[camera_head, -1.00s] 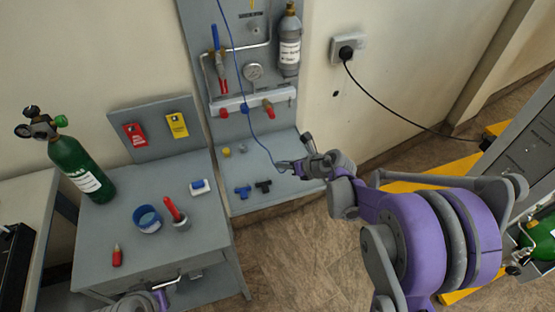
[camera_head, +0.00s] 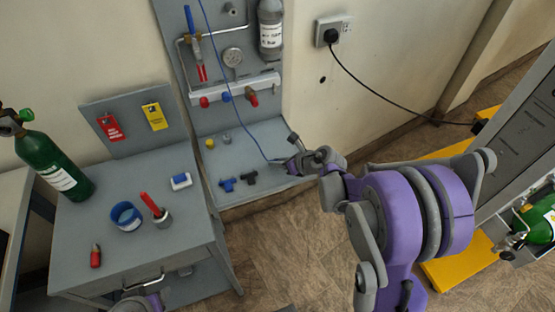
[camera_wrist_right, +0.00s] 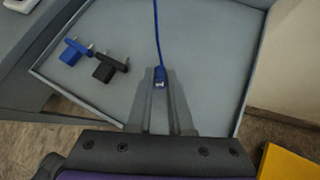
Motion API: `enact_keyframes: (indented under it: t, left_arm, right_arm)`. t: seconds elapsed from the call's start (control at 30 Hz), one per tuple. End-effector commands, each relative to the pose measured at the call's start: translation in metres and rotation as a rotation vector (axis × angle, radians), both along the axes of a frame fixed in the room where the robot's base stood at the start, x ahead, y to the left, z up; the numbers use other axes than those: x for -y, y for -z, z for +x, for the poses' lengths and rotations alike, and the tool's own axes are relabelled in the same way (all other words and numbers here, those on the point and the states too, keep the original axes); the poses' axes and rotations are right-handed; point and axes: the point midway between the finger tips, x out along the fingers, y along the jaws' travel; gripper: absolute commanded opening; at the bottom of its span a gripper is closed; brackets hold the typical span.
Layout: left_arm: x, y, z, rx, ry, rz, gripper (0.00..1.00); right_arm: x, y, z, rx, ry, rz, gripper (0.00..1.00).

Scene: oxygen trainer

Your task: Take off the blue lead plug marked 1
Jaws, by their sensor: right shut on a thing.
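The blue lead plug (camera_wrist_right: 160,76) sits at the end of a thin blue lead, between the fingers of my right gripper (camera_wrist_right: 160,100) in the right wrist view. My right gripper (camera_head: 290,162) is shut on it above the right side of the grey shelf under the wall panel. The blue lead (camera_head: 232,95) runs from it up across the panel and out of the top of the head view. The plug's mark is too small to read. Part of my left gripper (camera_head: 142,303) shows at the bottom edge; its fingers cannot be made out.
A blue fitting (camera_head: 227,184) and a black fitting (camera_head: 249,178) lie on the grey shelf (camera_head: 205,180). The panel above carries a gauge (camera_head: 232,57) and a grey cylinder (camera_head: 270,30).

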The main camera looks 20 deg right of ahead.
Motion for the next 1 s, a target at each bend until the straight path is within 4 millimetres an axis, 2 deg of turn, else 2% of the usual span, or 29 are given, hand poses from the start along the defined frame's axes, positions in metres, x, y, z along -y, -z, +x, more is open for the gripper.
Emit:
enact_keyframes:
  t: [0.1, 0.9, 0.93, 1.0]
  left_arm:
    - [0.0000, 0.0041, -0.0006, -0.001, 0.000, 0.000, 0.50]
    - [0.0000, 0.0118, -0.0015, -0.004, 0.000, 0.000, 0.50]
    - [0.0000, 0.0118, -0.0015, -0.004, 0.000, 0.000, 0.50]
    - [0.0000, 0.0111, -0.0014, -0.004, 0.000, 0.000, 0.50]
  right_arm:
    - [-0.0001, 0.0060, 0.0001, 0.000, 0.000, 0.000, 0.00]
    - [-0.0001, 0.0141, 0.0001, 0.000, 0.001, 0.001, 0.00]
    - [-0.0001, 0.0141, 0.0001, 0.000, 0.000, 0.000, 0.20]
    - [0.0000, 0.0134, 0.0002, 0.000, 0.000, 0.000, 0.33]
